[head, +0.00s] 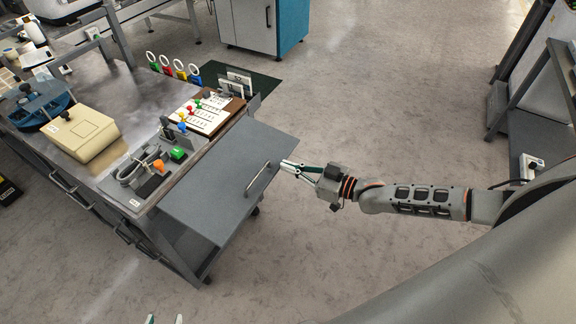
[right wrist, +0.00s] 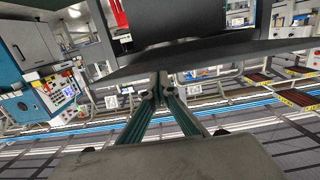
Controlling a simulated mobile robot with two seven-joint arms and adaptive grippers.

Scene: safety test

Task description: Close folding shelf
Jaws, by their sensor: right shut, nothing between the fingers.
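The folding shelf (head: 214,192) is a flat grey panel standing out roughly level from the right end of the workbench. A metal bar handle (head: 258,177) sits near its outer edge. My right gripper (head: 285,164) is shut and empty, its fingertips at the shelf's outer edge, just right of the handle. In the right wrist view the closed fingertips (right wrist: 160,86) lie against the dark underside or edge of the shelf (right wrist: 215,56); I cannot tell whether they touch. My left gripper (head: 165,319) shows only its two fingertips, spread apart, at the bottom edge of the head view.
The workbench top (head: 135,85) holds a beige box (head: 80,135), a clipboard (head: 203,113), coloured padlocks (head: 181,70) and cables (head: 137,170) close to the shelf. The floor (head: 340,110) right of the shelf is clear. A blue-sided cabinet (head: 290,25) stands behind.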

